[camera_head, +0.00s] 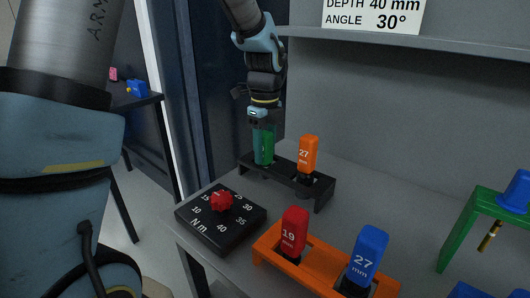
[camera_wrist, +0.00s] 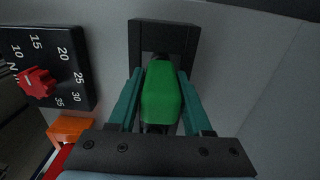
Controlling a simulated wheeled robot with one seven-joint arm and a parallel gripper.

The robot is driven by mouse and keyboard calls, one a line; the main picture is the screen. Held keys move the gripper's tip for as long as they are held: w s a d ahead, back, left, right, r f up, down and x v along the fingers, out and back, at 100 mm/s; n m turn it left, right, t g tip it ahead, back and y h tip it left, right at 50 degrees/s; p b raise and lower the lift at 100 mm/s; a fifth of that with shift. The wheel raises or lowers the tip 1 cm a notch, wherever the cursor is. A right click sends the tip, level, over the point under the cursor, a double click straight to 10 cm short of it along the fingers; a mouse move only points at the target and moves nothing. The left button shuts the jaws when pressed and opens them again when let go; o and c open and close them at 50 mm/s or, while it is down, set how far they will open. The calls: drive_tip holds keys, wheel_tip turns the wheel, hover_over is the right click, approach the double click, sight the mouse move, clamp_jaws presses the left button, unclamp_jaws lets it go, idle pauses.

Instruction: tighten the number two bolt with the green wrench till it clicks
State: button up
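The green wrench (camera_head: 268,146) stands upright in the black rack (camera_head: 321,197), at its left slot. Only its green handle shows; its lower part is hidden. In the wrist view the green handle (camera_wrist: 161,95) lies between the two teal fingers of my gripper (camera_wrist: 161,85). A thin dark gap seems to show on each side, so the fingers look open around it. In the head view my gripper (camera_head: 262,140) points down over the handle. The number two bolt cannot be made out in either view.
An orange 27 wrench (camera_head: 308,154) stands beside it in the rack. A black torque dial (camera_head: 240,222) with a red knob (camera_head: 221,201) is in front. An orange rack (camera_head: 322,262) holds a red 19 (camera_head: 294,230) and a blue 27 (camera_head: 366,255). A green stand (camera_head: 456,226) is right.

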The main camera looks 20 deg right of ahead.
clamp_jaws()
idle(0.5)
